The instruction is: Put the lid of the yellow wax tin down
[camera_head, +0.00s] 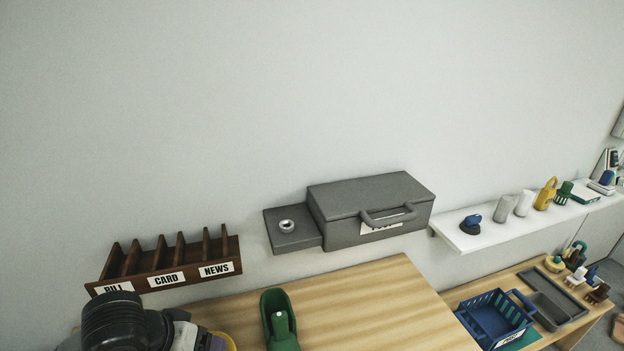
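My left arm comes in at the bottom left corner, and its dark wrist and grey gripper body (190,339) show at the bottom edge. The fingertips are cut off or hidden, so I cannot tell whether it is open or shut. A small yellow and purple edge (229,341) shows right beside it on the wooden table; it is too cut off to tell whether it is the wax tin or its lid. My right gripper is not in view.
A green holder (272,304) stands on the wooden table (365,300), whose right part is bare. Behind are a labelled brown rack (190,257) and a grey case (345,229) with a side ledge (303,240). Right are a white shelf (500,235) and a blue basket (487,318).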

